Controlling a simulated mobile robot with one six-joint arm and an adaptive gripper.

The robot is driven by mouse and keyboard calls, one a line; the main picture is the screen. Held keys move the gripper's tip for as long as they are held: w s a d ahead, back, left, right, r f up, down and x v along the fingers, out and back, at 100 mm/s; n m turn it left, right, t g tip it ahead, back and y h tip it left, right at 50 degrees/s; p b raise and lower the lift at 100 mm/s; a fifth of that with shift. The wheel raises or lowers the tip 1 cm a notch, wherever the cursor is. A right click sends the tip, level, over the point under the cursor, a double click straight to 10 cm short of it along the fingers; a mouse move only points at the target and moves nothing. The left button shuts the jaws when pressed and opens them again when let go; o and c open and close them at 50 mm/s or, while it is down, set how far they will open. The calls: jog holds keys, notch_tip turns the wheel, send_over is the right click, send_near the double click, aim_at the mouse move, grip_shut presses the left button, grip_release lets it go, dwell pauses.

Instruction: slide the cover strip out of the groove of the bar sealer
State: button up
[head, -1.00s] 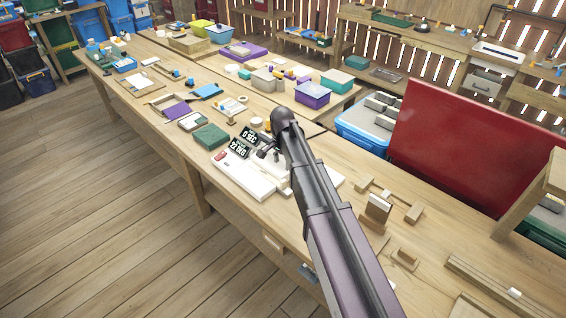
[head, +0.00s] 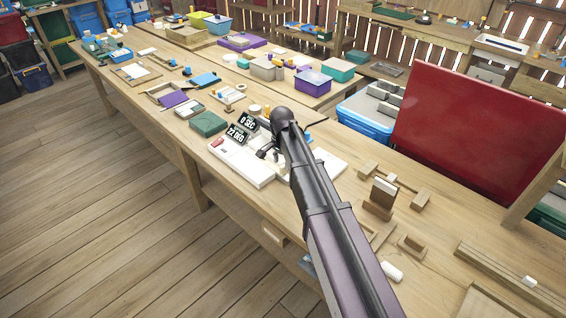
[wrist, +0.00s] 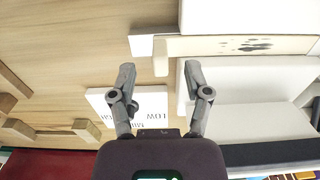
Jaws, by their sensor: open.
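I cannot tell for sure which part is the cover strip. My gripper (wrist: 160,76) is open and empty, its fingertips just short of the pale strip's left end. In the head view my gripper (head: 268,152) is partly hidden by my arm.
Two black displays (head: 241,127) reading 0 SEC and 22 DEG stand behind the sealer. A white card with print (wrist: 150,103) lies below my fingers. Wooden blocks (head: 378,198) stand right of my arm, and a green box (head: 208,124) is to the left. A red panel (head: 470,130) rises behind.

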aim_at(288, 180)
jog(key=shift+f+b, duration=1.7)
jog(key=shift+f, duration=0.3)
grip_shut()
jog(key=shift+s+d, duration=0.1)
jog(key=shift+s+d, duration=0.55)
jog(key=shift+s+d, duration=0.45)
jog(key=shift+s+d, duration=0.5)
jog(key=shift+d, duration=0.05)
jog(key=shift+s+d, duration=1.2)
